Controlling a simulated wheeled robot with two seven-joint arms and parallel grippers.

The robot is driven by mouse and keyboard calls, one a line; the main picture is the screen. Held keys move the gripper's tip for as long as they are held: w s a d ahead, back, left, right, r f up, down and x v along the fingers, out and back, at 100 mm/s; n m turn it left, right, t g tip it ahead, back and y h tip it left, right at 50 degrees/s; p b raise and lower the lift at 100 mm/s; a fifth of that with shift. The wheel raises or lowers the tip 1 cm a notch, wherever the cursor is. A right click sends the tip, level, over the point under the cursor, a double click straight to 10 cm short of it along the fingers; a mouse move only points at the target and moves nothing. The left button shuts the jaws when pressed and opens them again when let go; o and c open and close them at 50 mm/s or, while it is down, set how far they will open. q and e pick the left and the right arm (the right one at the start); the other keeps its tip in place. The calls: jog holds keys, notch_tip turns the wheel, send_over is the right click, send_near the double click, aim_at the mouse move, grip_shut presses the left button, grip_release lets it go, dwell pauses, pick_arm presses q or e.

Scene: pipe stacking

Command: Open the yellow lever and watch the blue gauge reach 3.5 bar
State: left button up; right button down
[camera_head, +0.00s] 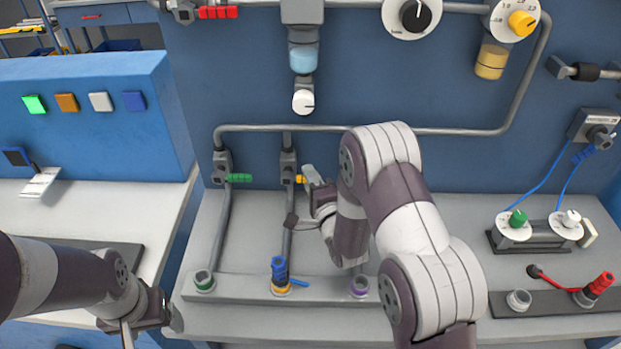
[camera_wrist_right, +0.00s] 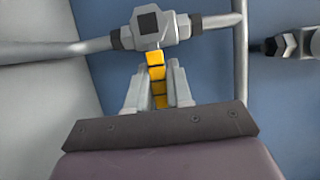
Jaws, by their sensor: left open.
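The yellow lever (camera_head: 299,180) sits on a valve of the middle vertical pipe in the head view. In the right wrist view the yellow lever (camera_wrist_right: 156,72) points from the grey valve down between my fingers. My right gripper (camera_head: 308,182) has its two fingers on either side of it; in the wrist view the right gripper (camera_wrist_right: 158,92) appears shut on the lever, with no clear gap. My left gripper (camera_head: 150,327) is open and empty at the lower left, away from the lever. I cannot make out a blue gauge or a pressure reading.
A green lever (camera_head: 239,178) is on the valve to the left. A black-knobbed dial (camera_head: 413,14) and a yellow-knobbed dial (camera_head: 521,22) are on the panel above. My right forearm covers the panel's middle. A blue box with buttons (camera_head: 80,120) stands left.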

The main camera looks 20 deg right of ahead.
aim_at(299, 177)
jog(key=shift+r, duration=0.1)
jog(key=shift+r+n+g+p, duration=0.5)
jog(key=shift+r+n+p, duration=0.15)
jog(key=shift+n+p, duration=0.4)
jog(key=shift+a+r+n+g+p, duration=0.25)
jog(key=shift+r+n+g+p, duration=0.35)
jog(key=shift+n, duration=0.65)
jog(key=n+p, duration=0.1)
jog(key=a+r+n+g+h+p, duration=0.1)
jog(key=shift+w+r+n+h, duration=0.2)
jog(key=shift+n+h, duration=0.1)
jog(key=shift+n, duration=0.1)
jog(key=shift+w+a+r+n+g+h+p, duration=0.1)
jog(key=shift+a+r+n+g+h+p, duration=0.35)
jog(key=shift+n, duration=0.45)
jog(key=n+h+p, duration=0.1)
jog(key=a+n+p, duration=0.1)
jog(key=shift+w+a+r+g+h+p, duration=0.2)
jog(key=shift+a+r+g+h+p, duration=0.05)
jog(key=shift+r+h+p, duration=0.1)
jog(key=shift+w+a+f+n+g+h+p, duration=0.15)
jog(key=shift+a+n+h+p, duration=0.15)
jog(key=shift+n+p, duration=0.3)
jog(key=shift+w+a+n+g+h+p, duration=0.15)
jog(key=shift+a+n+h+p, duration=0.15)
jog(key=shift+n+p, duration=0.3)
jog(key=shift+s, duration=0.1)
